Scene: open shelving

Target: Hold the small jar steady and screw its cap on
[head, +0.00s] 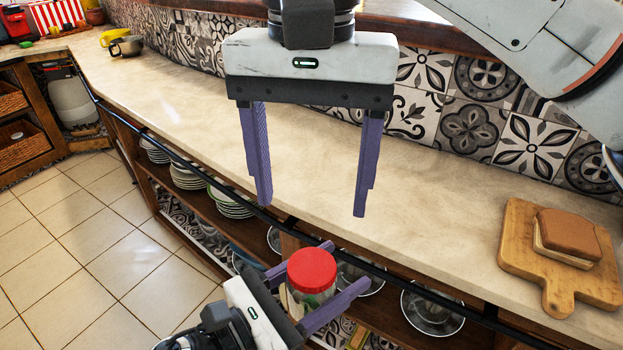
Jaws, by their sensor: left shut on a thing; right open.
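The small jar (312,297) is clear-sided and stands upright between the fingers of my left gripper (345,268), low in the head view in front of the counter edge. The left gripper is shut on the jar. The red cap (312,270) sits on top of the jar; I cannot tell how tightly it is seated. My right gripper (313,208) is open and empty, its two purple fingers pointing down, above and apart from the cap. The lower part of the jar is partly hidden by the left gripper.
A beige counter (430,215) runs across the view, with a dark rail along its front edge. A wooden board (562,293) with a sandwich (567,236) lies at the right. Plates (188,177) and glass bowls (432,310) stand on shelves below. Tiled floor is clear at left.

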